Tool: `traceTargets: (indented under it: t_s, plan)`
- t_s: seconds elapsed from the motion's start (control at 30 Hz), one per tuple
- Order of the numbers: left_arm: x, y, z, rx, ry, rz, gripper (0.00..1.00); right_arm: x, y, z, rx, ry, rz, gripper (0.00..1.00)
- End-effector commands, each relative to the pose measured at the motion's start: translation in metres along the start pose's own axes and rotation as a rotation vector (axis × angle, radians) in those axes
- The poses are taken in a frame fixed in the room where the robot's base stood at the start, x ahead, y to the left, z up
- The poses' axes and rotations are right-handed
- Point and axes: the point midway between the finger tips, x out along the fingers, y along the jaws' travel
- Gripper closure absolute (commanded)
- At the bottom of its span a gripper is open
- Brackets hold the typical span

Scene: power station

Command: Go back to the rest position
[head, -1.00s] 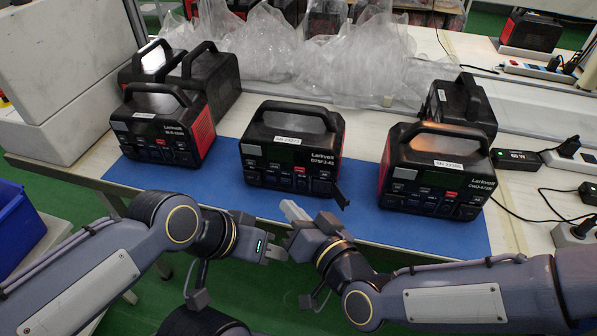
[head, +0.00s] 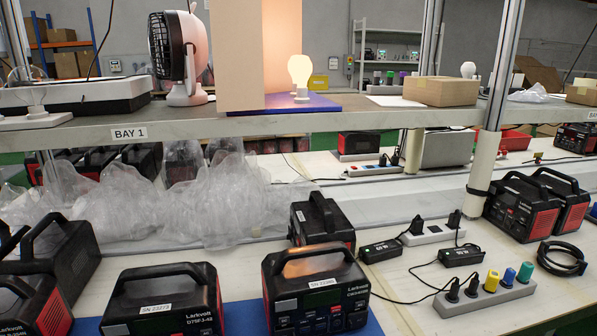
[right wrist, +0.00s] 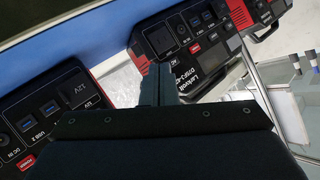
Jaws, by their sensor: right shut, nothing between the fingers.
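My right gripper (right wrist: 160,85) shows in the right wrist view, its fingers together and empty. One black and red power station (right wrist: 200,45) is beyond the fingers, and part of another (right wrist: 50,110) is at the left; I cannot tell how far the fingertips are from them. Neither gripper shows in the head view now, and my left gripper is out of sight. In the head view, two power stations stand in front on the blue mat (head: 87,326): one at the middle left (head: 165,300) and one at the centre (head: 316,290).
A shelf (head: 230,125) marked BAY 1 crosses above the bench with a fan (head: 180,50) and lit bulb (head: 300,72). Crumpled plastic (head: 150,205) lies behind the stations. Power strips (head: 485,297) and cables lie on the right, by a metal post (head: 490,110).

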Motion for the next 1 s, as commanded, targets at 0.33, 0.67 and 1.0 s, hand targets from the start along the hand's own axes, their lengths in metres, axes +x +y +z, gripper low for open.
traceTargets:
  t_s: [0.33, 0.67, 1.0]
  plan:
    - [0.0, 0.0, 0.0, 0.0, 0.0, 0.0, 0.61, -0.168, 0.13, 0.011, 0.148, -0.196, 0.43, 1.0]
    - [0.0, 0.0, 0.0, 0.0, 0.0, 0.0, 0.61, -0.262, 0.141, 0.064, 0.365, -0.298, 0.564, 1.0]
    - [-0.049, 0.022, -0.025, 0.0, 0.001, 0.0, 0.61, -0.303, 0.108, 0.034, 0.429, -0.331, 0.578, 1.0]
